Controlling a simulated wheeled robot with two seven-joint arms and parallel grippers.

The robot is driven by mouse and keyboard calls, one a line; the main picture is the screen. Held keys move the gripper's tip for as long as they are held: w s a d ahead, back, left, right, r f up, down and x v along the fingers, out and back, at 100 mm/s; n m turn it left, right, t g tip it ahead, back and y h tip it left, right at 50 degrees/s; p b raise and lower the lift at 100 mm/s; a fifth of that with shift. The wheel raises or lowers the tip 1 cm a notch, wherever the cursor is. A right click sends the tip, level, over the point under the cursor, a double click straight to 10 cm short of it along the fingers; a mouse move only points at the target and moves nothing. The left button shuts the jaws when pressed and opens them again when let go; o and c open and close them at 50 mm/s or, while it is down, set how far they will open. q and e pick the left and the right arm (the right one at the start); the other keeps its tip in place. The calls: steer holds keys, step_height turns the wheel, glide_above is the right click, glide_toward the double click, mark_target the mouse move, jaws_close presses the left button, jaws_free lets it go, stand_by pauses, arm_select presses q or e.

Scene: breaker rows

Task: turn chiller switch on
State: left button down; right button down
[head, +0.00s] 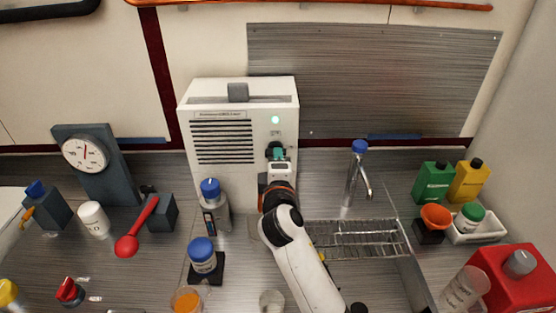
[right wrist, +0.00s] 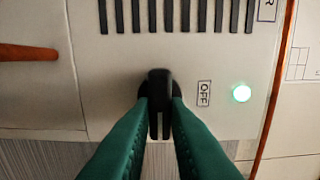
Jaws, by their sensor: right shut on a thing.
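The chiller (head: 240,105) is a white box with dark vent slots, standing against the back wall. Its green lamp (head: 275,119) is lit, and the lamp (right wrist: 240,93) also glows in the right wrist view. A small label reading OFF (right wrist: 204,94) sits between the lamp and the black switch knob (right wrist: 158,88). My right gripper (head: 277,154) is at the chiller's front, below the lamp. In the right wrist view its green fingers (right wrist: 159,118) are shut on the knob, hiding part of it. My left gripper is not in view.
A faucet (head: 358,175) and a wire rack (head: 355,240) are right of my right arm. A blue-capped bottle (head: 213,212) and a blue-lidded jar (head: 203,262) stand left of it. Green (head: 433,183) and yellow (head: 468,182) bottles are farther right.

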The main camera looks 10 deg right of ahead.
steer(key=c, duration=1.4)
jaws_free()
steer(key=shift+s, duration=0.1)
steer(key=s+a+b, duration=0.2)
steer(key=s, duration=0.9)
steer(key=shift+s+a, duration=0.2)
steer(key=shift+s, duration=0.1)
